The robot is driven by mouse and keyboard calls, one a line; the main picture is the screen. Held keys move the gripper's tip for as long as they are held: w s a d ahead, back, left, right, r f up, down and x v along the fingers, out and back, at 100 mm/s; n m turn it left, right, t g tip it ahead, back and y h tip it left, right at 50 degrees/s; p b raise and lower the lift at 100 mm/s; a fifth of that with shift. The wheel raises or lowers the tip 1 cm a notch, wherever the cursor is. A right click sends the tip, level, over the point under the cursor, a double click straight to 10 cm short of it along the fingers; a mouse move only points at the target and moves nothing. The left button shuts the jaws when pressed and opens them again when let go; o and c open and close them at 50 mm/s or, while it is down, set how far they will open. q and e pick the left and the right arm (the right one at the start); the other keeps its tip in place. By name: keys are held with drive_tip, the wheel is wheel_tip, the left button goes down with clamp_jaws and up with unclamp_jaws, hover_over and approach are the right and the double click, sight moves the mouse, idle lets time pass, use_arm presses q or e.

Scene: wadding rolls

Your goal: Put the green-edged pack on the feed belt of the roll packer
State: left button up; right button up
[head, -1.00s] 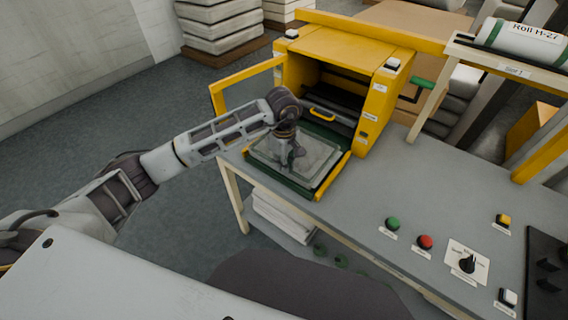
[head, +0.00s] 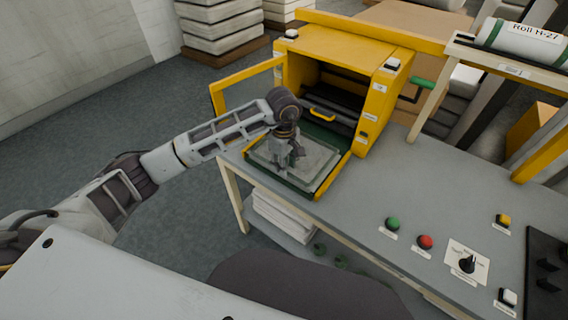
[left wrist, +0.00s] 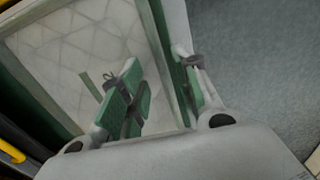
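The green-edged pack (head: 318,160) is a flat, pale, quilted pad. It lies on the dark green feed belt (head: 298,188) in front of the yellow roll packer (head: 345,50). My left gripper (head: 289,157) points down over the pack's near left part. Its green-padded fingers (left wrist: 160,95) stand apart, so it is open. Whether a fingertip still touches the pack cannot be told. My right gripper is out of view.
A yellow frame (head: 245,83) stands open at the packer's left. Green (head: 392,223) and red (head: 425,242) buttons and a rotary switch (head: 467,263) sit on the grey table (head: 400,185). A labelled roll (head: 522,40) lies on a rack at the right.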

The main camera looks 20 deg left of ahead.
use_arm(q)
drive_tip(key=shift+r+p, duration=0.45)
drive_tip(key=shift+r, duration=0.4)
wheel_tip(320, 180, up, 4)
wheel_tip(320, 180, up, 7)
drive_tip(key=shift+r+b, duration=0.15)
drive_tip(key=shift+b, duration=0.25)
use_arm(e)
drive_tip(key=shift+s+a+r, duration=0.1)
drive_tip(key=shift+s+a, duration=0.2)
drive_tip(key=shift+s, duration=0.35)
